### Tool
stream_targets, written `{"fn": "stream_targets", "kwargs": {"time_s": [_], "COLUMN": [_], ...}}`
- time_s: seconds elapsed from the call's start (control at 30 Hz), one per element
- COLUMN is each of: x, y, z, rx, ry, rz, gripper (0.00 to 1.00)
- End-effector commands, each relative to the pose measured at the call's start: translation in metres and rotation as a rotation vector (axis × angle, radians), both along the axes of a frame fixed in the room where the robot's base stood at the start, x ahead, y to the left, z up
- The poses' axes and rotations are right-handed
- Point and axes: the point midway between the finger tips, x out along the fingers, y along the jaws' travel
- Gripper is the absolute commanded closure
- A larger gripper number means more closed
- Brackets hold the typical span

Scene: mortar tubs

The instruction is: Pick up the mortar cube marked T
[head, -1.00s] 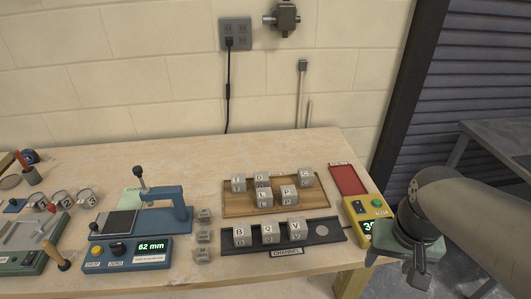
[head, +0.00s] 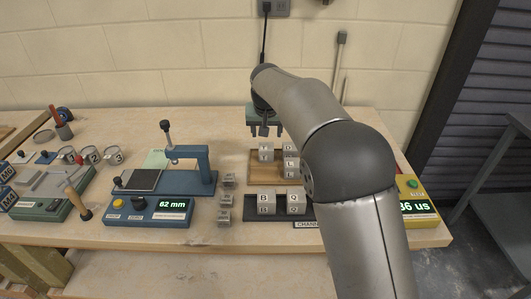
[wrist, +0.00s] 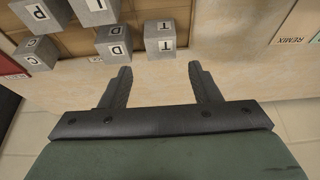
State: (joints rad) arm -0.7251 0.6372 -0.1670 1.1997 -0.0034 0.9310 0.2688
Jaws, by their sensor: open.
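The grey mortar cube marked T (wrist: 159,39) shows in the wrist view near the top centre, with a cube marked D (wrist: 113,41) close to its left. In the head view the T cube seems to be the back-left cube (head: 265,152) on the wooden tray (head: 262,175); its letter is too small there to be sure. My gripper (wrist: 160,68) is open and empty, its two fingers apart. In the wrist view the T cube lies just beyond and between the fingertips. In the head view my gripper (head: 265,131) hangs just behind and above that cube.
Other lettered cubes stand close by, including P (wrist: 37,54) and L (head: 291,168). A dark channel holds B (head: 266,203) and Q (head: 296,203). A blue press (head: 190,172) stands left. The wall is behind. My arm hides the tray's right side.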

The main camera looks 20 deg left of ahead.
Motion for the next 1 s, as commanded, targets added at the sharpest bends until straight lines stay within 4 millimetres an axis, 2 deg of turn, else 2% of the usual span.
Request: {"fn": "stream_targets", "kwargs": {"time_s": [0.1, 0.3, 0.57, 0.83, 1.0], "x": [0.01, 0.023, 0.03, 0.046, 0.049], "y": [0.002, 0.007, 0.01, 0.017, 0.018], "z": [-0.025, -0.057, -0.073, -0.107, -0.113], "rx": [-0.003, -0.001, -0.001, -0.002, 0.0], "ry": [0.003, 0.002, 0.001, 0.002, 0.0], "rz": [-0.002, -0.001, 0.0, 0.0, -0.001], "gripper": [0.44, 0.44, 0.44, 0.44, 0.44]}}
